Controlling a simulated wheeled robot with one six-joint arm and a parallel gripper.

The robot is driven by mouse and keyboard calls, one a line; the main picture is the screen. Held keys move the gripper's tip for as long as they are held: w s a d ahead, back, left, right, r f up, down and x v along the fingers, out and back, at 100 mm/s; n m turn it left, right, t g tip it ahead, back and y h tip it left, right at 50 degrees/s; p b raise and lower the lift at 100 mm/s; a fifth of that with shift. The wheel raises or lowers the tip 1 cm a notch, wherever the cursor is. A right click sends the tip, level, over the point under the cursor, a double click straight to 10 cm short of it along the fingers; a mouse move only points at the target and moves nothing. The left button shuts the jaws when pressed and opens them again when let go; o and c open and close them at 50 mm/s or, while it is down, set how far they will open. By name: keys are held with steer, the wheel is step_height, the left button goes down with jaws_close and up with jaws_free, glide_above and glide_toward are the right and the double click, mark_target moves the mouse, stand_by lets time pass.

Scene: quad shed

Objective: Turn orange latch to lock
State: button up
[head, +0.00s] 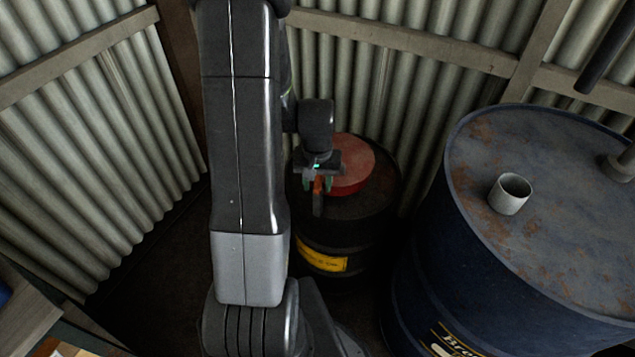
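A dark drum (365,222) with a yellow label stands in the corner, with a round red lid (352,168) on its top. The small orange latch (318,187) shows at the lid's front left edge, with a dark part below it. My gripper (318,184) is over the latch, pointing down. Its two fingers are apart, one on each side of the latch, and look clear of it, though the view is small and dark. My gripper and wrist hide part of the lid and the latch's upper end.
A large blue rusty drum (560,180) stands at the right with a white cup (509,194) on it. Corrugated walls (90,150) close in behind and at the left. A wooden edge (25,310) shows at lower left. Dark floor lies left of my arm.

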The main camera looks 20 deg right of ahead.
mark_target(317, 182)
steer(key=shift+c, duration=0.2)
jaws_close()
steer(key=shift+w+m+b, duration=0.1)
steer(key=shift+m+b, duration=0.3)
steer(key=shift+m, duration=1.8)
steer(key=shift+o, duration=0.2)
jaws_free()
steer(key=shift+r, duration=0.1)
step_height(317, 182, up, 14)
steer(key=p, duration=0.1)
steer(key=shift+f+p, duration=0.2)
steer(key=shift+p, duration=0.15)
